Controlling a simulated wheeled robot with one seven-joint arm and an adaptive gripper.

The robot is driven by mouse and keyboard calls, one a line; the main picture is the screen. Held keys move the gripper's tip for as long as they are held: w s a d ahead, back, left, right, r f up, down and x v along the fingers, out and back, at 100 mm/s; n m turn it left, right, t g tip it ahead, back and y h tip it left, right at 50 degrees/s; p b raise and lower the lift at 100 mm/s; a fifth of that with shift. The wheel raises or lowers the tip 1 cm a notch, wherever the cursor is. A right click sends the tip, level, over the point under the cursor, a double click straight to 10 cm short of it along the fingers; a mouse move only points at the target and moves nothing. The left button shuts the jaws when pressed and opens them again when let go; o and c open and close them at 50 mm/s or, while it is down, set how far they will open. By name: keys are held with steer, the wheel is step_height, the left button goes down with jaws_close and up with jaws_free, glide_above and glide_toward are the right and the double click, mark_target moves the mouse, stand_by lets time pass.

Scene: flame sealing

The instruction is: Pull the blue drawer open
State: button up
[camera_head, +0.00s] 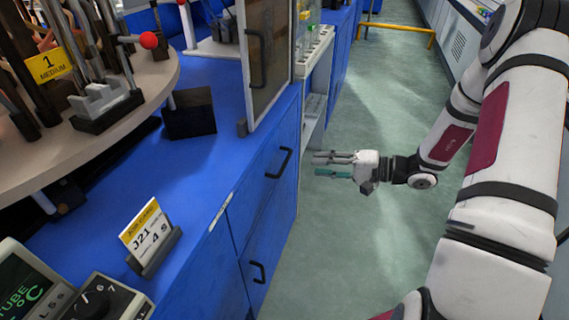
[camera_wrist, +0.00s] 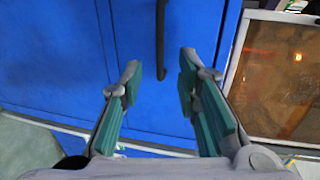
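The blue cabinet front (camera_head: 261,205) carries two black bar handles, an upper handle (camera_head: 279,163) and a lower handle (camera_head: 258,272). The front looks closed. My gripper (camera_head: 318,164) is out over the floor to the right of the upper handle, with its fingers pointing at the cabinet. In the wrist view my gripper (camera_wrist: 159,82) has its two teal-padded fingers apart with nothing between the pads. A black handle (camera_wrist: 161,40) on the blue front lies beyond the fingertips, roughly in line with the gap. I see no contact with it.
The blue counter (camera_head: 190,190) holds a label stand (camera_head: 150,237), a dark block (camera_head: 188,113) and a framed glass panel (camera_head: 268,60). A round platform (camera_head: 150,85) with a red-knobbed lever stands at the upper left. The green floor (camera_head: 380,120) beside the cabinet is clear.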

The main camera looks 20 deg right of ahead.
mark_target(285, 162)
steer(key=b+x, duration=0.1)
steer(key=x, duration=1)
steer(key=shift+b, duration=0.4)
jaws_close()
